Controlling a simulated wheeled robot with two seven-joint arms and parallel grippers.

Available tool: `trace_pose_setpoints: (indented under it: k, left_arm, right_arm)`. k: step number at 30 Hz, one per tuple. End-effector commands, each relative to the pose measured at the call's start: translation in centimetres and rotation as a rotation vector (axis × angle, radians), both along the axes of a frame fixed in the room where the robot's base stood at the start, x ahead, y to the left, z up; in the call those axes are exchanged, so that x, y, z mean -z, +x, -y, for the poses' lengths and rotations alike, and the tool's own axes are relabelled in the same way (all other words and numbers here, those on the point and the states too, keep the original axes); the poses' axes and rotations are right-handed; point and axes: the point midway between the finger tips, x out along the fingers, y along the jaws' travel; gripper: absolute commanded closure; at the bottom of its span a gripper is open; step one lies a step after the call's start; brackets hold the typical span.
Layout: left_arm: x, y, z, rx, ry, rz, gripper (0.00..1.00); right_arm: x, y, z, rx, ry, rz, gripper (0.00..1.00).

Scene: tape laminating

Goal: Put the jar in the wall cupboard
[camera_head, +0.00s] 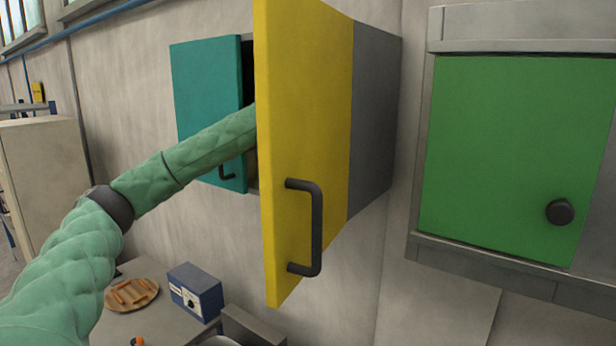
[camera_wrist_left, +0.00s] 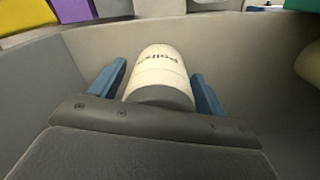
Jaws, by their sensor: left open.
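The wall cupboard hangs on the wall in the head view, with a grey side (camera_head: 375,110), a yellow door (camera_head: 300,130) swung open towards me and a teal door (camera_head: 208,110) open on the left. My left arm reaches in between the doors, and the yellow door hides its gripper there. In the left wrist view the jar (camera_wrist_left: 158,72), cream with dark lettering and a grey end, lies between the blue fingers of my left gripper (camera_wrist_left: 160,85). The fingers are open, with a gap at each side of the jar. My right gripper is not in view.
A green-doored cabinet (camera_head: 510,150) with a black knob hangs at the right. Below on the left are a round wooden board (camera_head: 131,295) with brown sticks and a blue box (camera_head: 196,291). Pale grey walls (camera_wrist_left: 235,40) surround the jar in the wrist view.

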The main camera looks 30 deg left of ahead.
Motion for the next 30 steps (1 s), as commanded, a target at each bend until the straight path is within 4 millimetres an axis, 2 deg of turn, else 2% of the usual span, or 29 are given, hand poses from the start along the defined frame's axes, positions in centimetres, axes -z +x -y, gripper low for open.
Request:
trace_pose_setpoints:
  k: [8,30]
  left_arm:
    - [-1.0,0.0,0.0,0.0,0.001,0.002,0.25]
    - [-7.0,0.1,-0.1,0.0,0.0,0.001,0.25]
  right_arm:
    - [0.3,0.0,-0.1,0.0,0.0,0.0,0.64]
    - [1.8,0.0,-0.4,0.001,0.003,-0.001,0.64]
